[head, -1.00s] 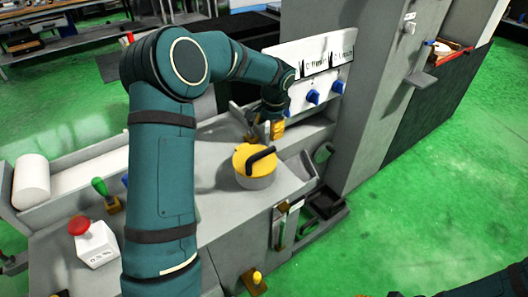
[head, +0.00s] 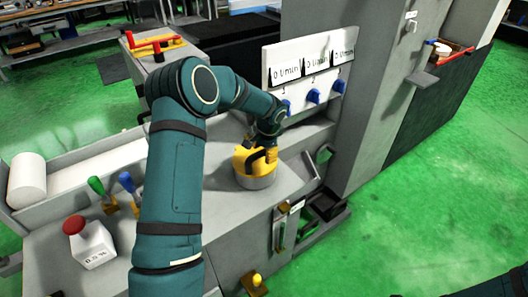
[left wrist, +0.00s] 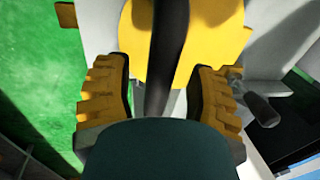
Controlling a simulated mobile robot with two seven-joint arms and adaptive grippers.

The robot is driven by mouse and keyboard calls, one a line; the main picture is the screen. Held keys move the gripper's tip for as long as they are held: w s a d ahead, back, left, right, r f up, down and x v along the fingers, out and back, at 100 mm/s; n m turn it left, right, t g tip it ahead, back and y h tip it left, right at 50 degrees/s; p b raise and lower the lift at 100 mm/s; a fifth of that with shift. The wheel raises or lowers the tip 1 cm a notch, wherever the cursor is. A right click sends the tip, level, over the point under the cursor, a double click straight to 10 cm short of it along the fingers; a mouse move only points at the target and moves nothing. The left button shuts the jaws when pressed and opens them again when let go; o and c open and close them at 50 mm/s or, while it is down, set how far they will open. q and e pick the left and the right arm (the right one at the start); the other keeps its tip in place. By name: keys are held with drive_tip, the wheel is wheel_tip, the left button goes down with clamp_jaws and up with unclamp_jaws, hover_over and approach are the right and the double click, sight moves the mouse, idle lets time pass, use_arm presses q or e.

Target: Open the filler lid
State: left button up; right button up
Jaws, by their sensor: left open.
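The filler lid (head: 241,164) is a round yellow cap with a black bar handle, on a grey cylindrical neck on the machine's top. My left gripper (head: 262,156) is at the lid's right side and covers part of it in the head view. In the left wrist view the black handle (left wrist: 160,75) runs between the two open yellow fingers of my left gripper (left wrist: 160,100), with a gap on each side. The yellow lid (left wrist: 213,25) lies beyond the fingers. The lid sits on its neck. My right gripper is not visible.
A panel with three blue knobs (head: 313,96) stands just behind the gripper. A red-topped button box (head: 91,245), a green lever (head: 97,186) and a blue lever (head: 127,182) are on the left. A small black bin (head: 325,205) is at right.

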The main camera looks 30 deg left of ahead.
use_arm(q)
drive_tip(key=shift+c, duration=0.5)
clamp_jaws()
